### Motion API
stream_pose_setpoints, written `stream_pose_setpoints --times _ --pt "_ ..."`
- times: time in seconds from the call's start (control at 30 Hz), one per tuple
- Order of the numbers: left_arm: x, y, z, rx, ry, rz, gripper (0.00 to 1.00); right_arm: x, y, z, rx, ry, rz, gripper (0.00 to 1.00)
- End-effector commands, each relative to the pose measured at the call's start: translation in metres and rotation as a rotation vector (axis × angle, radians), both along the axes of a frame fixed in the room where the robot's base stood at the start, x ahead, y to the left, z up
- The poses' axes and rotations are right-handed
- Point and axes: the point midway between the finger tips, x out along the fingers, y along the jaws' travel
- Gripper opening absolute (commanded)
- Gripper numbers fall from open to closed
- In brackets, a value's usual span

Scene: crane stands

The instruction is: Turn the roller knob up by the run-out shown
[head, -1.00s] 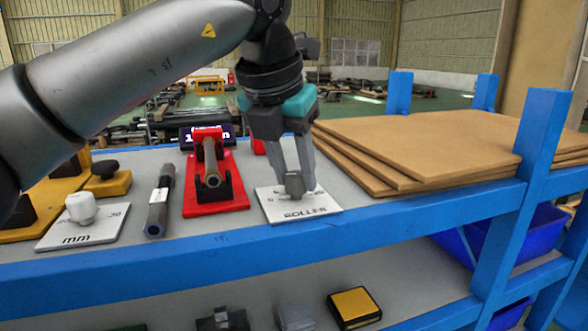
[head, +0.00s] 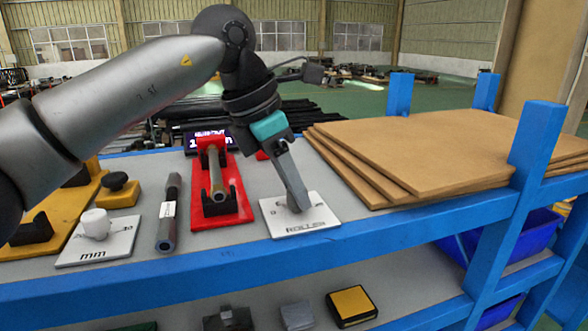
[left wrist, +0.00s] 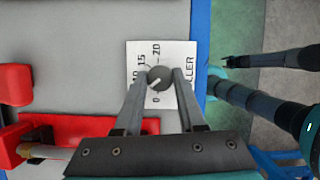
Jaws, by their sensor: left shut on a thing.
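The roller knob (left wrist: 160,79) is dark and round with a pale pointer line, on a white plate (head: 322,221) marked ROLLER. In the left wrist view the line slants toward the lower left, on the 0-to-10 side of the scale; its exact reading is unclear. My left gripper (head: 298,206) is shut on the knob, with a finger on either side in the left wrist view (left wrist: 160,82). The display (head: 205,138) stands behind a red stand (head: 232,212); its text starts with 1, and the rest is partly hidden and unreadable.
A second plate (head: 118,247) marked mm carries a white knob (head: 95,223). A dark rod (head: 168,215) lies beside the red stand holding a roller (head: 217,172). Yellow fixtures (head: 122,197) stand at left. Stacked brown boards (head: 430,150) lie close at right. The blue shelf edge (head: 200,265) runs in front.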

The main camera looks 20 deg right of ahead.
Motion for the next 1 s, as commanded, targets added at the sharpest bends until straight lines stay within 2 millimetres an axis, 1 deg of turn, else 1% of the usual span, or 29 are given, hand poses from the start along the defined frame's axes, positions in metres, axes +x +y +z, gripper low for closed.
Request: stream_pose_setpoints --times 0.03,0.1,0.5,0.8,1.0 --pt "0.001 0.0 0.005 -0.001 0.002 -0.042 0.0 0.0 0.0 0.01 0.0 0.0 0.0 0.5" --pt "0.001 0.0 0.004 -0.001 0.003 -0.108 0.0 0.0 0.0 0.017 0.0 0.0 0.0 0.5" --pt "0.003 -0.001 0.004 -0.001 0.0 -0.461 0.0 0.0 0.0 0.055 0.0 0.0 0.001 0.5" --pt "0.004 -0.002 0.003 -0.001 -0.002 -0.634 0.0 0.0 0.0 0.07 0.0 0.0 0.001 0.5" --pt "0.004 -0.001 0.002 0.0 -0.003 -0.688 0.0 0.0 0.0 0.075 0.0 0.0 0.001 0.5"
